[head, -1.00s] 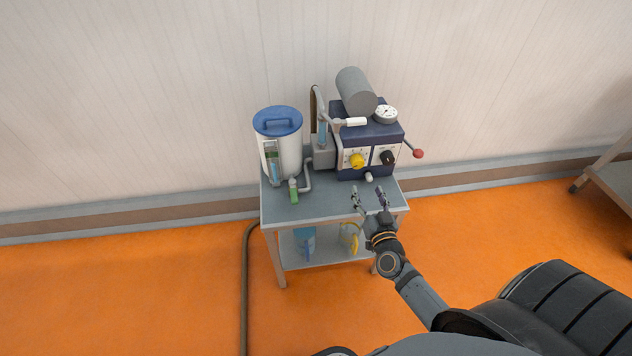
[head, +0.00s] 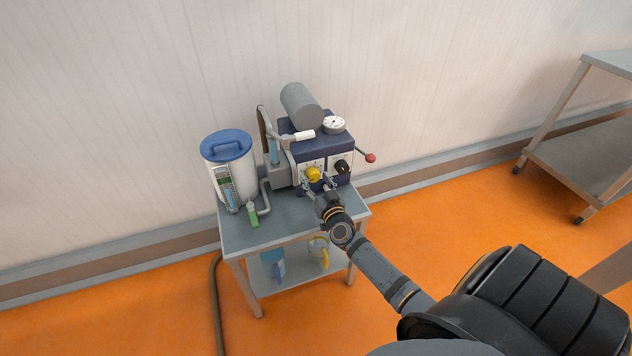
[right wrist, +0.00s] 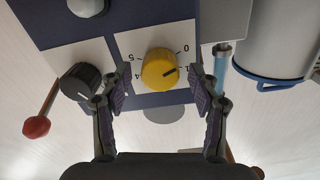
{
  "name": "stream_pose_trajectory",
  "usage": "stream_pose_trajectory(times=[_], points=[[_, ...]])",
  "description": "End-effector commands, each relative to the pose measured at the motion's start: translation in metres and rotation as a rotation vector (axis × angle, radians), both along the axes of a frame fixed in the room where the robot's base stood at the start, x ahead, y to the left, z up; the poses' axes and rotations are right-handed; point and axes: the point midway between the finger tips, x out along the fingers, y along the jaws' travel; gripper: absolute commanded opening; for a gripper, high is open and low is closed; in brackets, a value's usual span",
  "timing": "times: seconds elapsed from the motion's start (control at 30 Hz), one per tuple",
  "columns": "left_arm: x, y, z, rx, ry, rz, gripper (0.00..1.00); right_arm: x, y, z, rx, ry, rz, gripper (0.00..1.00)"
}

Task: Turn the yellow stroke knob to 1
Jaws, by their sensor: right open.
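The yellow stroke knob (head: 313,174) sits on the white front panel of the dark blue pump. In the right wrist view the yellow knob (right wrist: 159,69) is in the centre, its dark pointer line directed right, roughly toward the printed 1; the exact alignment is hard to tell. Printed digits 0, 1, 4 and 5 show around it. My right gripper (head: 319,189) is just in front of the panel. In the right wrist view my right gripper (right wrist: 154,82) is open, one finger on each side of the knob, with visible gaps. My left gripper is not in view.
A black knob (head: 342,167) is beside the yellow one, and a red-tipped lever (head: 370,158) sticks out beyond it. A blue-lidded white tank (head: 228,170) and a green-labelled bottle (head: 252,214) stand left on the grey cart (head: 262,236). Another cart (head: 590,150) is at right.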

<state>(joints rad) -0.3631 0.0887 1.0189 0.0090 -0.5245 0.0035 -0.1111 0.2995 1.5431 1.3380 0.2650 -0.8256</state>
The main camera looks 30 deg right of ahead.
Motion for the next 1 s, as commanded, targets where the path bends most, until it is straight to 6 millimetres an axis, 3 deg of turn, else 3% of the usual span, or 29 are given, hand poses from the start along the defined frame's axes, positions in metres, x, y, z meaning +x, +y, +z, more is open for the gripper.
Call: stream_pose_trajectory(times=[0.07, 0.47, 0.77, 1.0], points=[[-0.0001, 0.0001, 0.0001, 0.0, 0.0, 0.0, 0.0, -0.0002, 0.0001, 0.0002, 0.0, 0.0, 0.0, 0.61], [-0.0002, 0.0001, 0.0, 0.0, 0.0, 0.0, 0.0, -0.0003, 0.0003, 0.0001, 0.0, 0.0, 0.0, 0.09], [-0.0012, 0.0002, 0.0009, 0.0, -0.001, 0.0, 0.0, -0.0004, 0.0003, 0.0005, 0.037, -0.009, 0.001, 0.07], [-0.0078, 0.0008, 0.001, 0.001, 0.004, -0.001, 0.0, -0.0004, 0.0003, 0.0011, 0.175, -0.042, 0.001, 0.07]])
